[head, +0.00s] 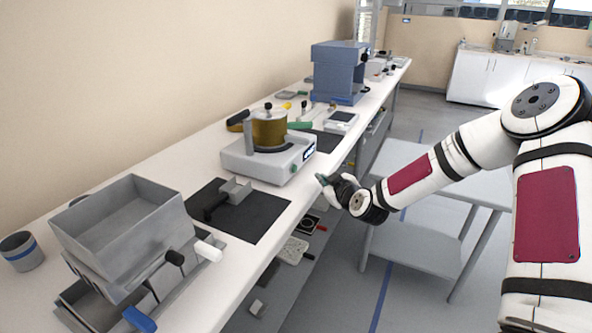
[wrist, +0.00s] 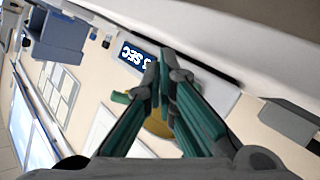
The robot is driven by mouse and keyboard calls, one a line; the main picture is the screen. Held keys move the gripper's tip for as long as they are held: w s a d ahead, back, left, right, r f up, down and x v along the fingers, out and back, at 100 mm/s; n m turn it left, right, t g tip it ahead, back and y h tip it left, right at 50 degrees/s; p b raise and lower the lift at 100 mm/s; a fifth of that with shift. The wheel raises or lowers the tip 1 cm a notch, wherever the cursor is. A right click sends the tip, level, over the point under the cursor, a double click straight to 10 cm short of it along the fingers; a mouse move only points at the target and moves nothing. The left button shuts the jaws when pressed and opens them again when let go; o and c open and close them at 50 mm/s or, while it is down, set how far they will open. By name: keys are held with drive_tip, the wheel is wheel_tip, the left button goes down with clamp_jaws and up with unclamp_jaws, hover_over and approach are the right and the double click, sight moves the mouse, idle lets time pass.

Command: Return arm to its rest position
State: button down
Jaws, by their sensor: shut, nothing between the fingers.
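My arm reaches in from the right in the head view, out over the floor beside the bench's front edge. My gripper (head: 322,179) is at the arm's end, just right of the bench edge and apart from the machine with the brass cylinder. In the wrist view my gripper (wrist: 162,62) shows two green fingers with their tips together and nothing between them. Behind the fingers, the wrist view shows a small display (wrist: 137,57) reading "3 SEC" and part of something yellow.
The long white bench (head: 170,155) runs along the wall. A grey table (head: 470,187) stands behind my arm. Open floor lies below.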

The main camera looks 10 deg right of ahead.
idle(0.3)
drive_tip(key=s+a+r+m+g+h+p, duration=0.15)
drive_tip(key=s+r+g, duration=0.25)
drive_tip(key=s+r, duration=0.8)
drive_tip(key=s+r+m+g+h+p, duration=0.1)
drive_tip(key=s+r+g+h+p, duration=0.2)
drive_tip(key=s+r, duration=0.8)
drive_tip(key=s+r+m+g+y+p, duration=0.1)
drive_tip(key=s+m, duration=0.4)
drive_tip(key=s, duration=2.3)
wheel_tip(320, 180, up, 2)
drive_tip(key=shift+d+r+g+y+p, duration=0.15)
drive_tip(key=shift+g+y+p, duration=0.2)
drive_tip(key=shift+g+p, duration=0.65)
